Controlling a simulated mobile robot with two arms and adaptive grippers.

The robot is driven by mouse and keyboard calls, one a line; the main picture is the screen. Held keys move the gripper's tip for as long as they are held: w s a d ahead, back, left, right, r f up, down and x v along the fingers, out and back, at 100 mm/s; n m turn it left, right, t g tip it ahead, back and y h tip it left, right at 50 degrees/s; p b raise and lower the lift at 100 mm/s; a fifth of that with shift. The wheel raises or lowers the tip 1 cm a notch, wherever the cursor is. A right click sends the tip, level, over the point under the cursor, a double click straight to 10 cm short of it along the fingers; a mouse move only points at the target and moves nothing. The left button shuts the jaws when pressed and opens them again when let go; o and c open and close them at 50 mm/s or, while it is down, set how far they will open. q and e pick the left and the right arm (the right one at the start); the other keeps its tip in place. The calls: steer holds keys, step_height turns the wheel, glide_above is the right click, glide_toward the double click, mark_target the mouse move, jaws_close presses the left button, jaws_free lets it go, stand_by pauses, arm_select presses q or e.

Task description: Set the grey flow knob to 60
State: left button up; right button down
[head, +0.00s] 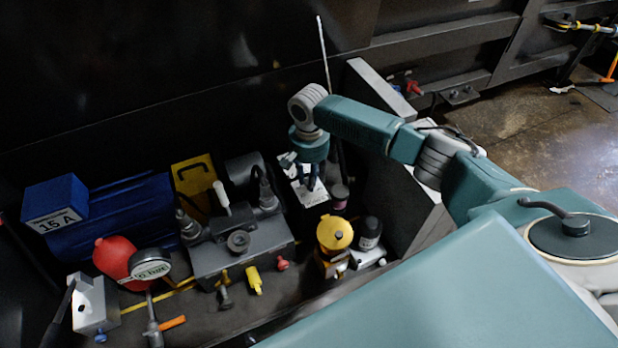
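My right gripper (305,181) points down over a small white plate (313,197) with dark marks, right of the grey valve block. Its dark fingers are small and partly hidden by the wrist, so I cannot tell whether they are open or closed on anything. No grey flow knob shows clearly at the plate; the gripper covers part of it. A dark grey round knob (238,242) sits on the front of the grey block (215,258), apart from the gripper. I cannot tell which one is the flow knob, and no setting is readable. My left gripper is out of view.
A yellow-capped part (334,233) and a black cylinder (369,233) stand in front of the gripper. A red bulb with a gauge (150,264) and a blue box (56,204) marked 15 A are at left. A thin upright rod (324,55) rises behind my wrist. A dark wall is behind.

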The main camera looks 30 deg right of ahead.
stand_by(0.3)
steer(key=shift+r+n+p, duration=0.15)
steer(key=shift+n+p, duration=0.75)
steer(key=n+p, duration=0.1)
steer(key=n, duration=0.1)
steer(key=shift+n+p, duration=0.3)
steer(key=shift+p, duration=0.05)
steer(key=n+p, duration=0.1)
steer(key=n, duration=0.1)
steer(key=shift+n, duration=0.4)
steer(key=n+p, duration=0.1)
steer(key=n, duration=0.1)
steer(key=shift+n, duration=0.3)
steer(key=n, duration=0.3)
steer(key=shift+n+p, duration=0.3)
steer(key=shift+p, duration=0.05)
steer(key=n, duration=0.3)
steer(key=shift+n, duration=0.4)
steer(key=n, duration=0.6)
steer(key=shift+n, duration=0.4)
